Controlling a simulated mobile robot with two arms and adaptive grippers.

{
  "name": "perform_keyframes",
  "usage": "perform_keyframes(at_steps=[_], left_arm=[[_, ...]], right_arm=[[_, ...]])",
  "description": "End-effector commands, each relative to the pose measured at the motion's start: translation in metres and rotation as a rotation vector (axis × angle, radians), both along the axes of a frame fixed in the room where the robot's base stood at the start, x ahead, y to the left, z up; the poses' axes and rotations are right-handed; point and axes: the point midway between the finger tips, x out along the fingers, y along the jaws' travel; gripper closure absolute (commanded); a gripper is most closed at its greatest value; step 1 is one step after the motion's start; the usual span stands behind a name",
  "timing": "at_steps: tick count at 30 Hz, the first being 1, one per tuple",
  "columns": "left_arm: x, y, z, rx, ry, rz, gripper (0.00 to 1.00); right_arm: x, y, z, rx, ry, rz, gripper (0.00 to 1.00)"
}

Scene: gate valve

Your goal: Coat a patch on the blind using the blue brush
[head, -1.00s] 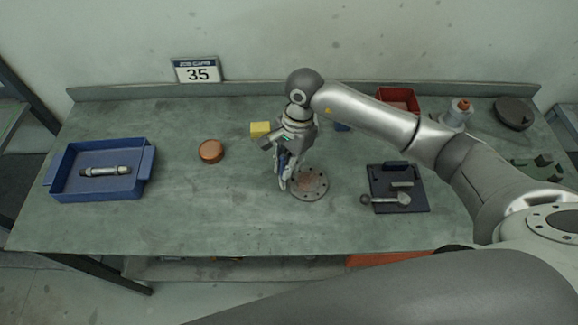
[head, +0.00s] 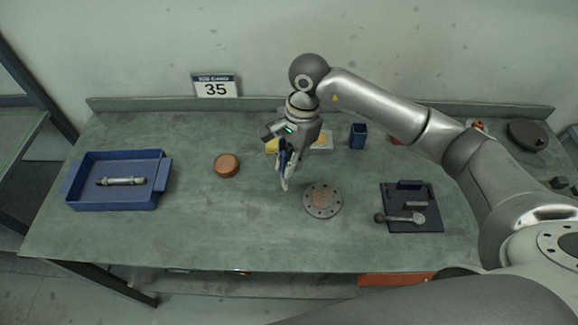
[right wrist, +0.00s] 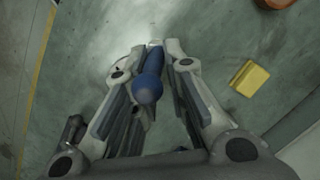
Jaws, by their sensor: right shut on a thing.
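The blind (head: 322,201) is a round grey flange with holes around its rim, lying flat on the bench. In the right wrist view the rounded blue handle of the brush (right wrist: 149,86) sits between the two fingers (right wrist: 160,50). The brush tip shows only as a small pale end. My left gripper is out of view.
A copper-coloured round lid (head: 227,165) and blue tray (head: 76,203) are to the left. A yellow block (right wrist: 251,79) lies behind my gripper. A blue cup (head: 357,136) stands behind the blind. A dark board (head: 412,226) with metal parts is right. The front-middle bench is clear.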

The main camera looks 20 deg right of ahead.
Motion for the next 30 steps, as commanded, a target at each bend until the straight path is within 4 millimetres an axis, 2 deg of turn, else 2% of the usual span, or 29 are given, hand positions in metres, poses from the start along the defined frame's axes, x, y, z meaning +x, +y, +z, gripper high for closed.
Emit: perform_keyframes(at_steps=[3,9,30], left_arm=[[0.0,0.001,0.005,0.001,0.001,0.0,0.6],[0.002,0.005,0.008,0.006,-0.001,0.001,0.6],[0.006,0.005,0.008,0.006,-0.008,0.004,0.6]], right_arm=[[0.002,-0.001,0.013,0.001,-0.002,-0.003,1.0],[0.002,-0.002,0.023,0.001,-0.002,-0.006,1.0],[0.002,-0.002,0.023,0.001,0.0,-0.006,1.0]])
